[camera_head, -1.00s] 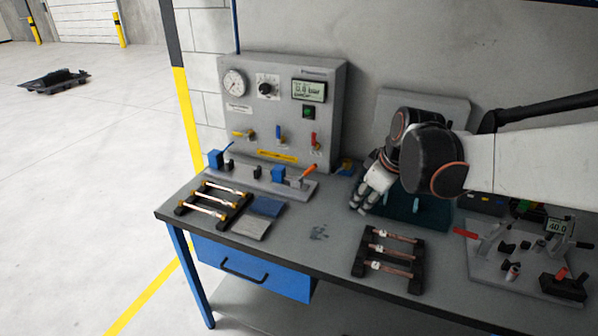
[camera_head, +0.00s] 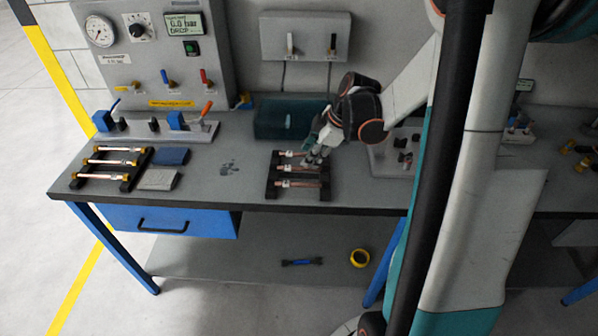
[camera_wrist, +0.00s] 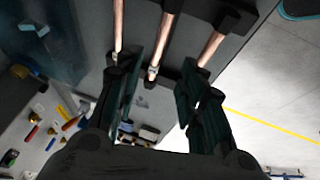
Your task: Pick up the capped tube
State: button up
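A black rack (camera_head: 272,189) on the bench holds three copper tubes with pale bands, a middle one (camera_head: 301,169) among them. I cannot tell which one the task calls capped. My gripper (camera_head: 311,158) is over the right part of the nearer rack. In the wrist view my gripper (camera_wrist: 162,60) is open, its dark fingers either side of the middle tube's end (camera_wrist: 152,73). Contact cannot be told.
A teal box (camera_head: 282,118) stands behind the rack. A gauge panel (camera_head: 150,55) and a clamp fixture (camera_head: 180,122) are at the back left. Two flat pads, blue (camera_head: 172,156) and grey (camera_head: 158,179), lie beside the left rack.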

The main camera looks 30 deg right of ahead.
aim_at(303, 168)
jog(key=shift+d+b+x, duration=0.2)
jog(key=shift+b+x, duration=0.45)
jog(key=shift+x, duration=1.1)
jog(key=shift+d+b+x, duration=0.15)
jog(key=shift+b+x, duration=0.45)
jog(key=shift+x, duration=1.1)
jog(key=shift+s, duration=0.1)
grip_shut()
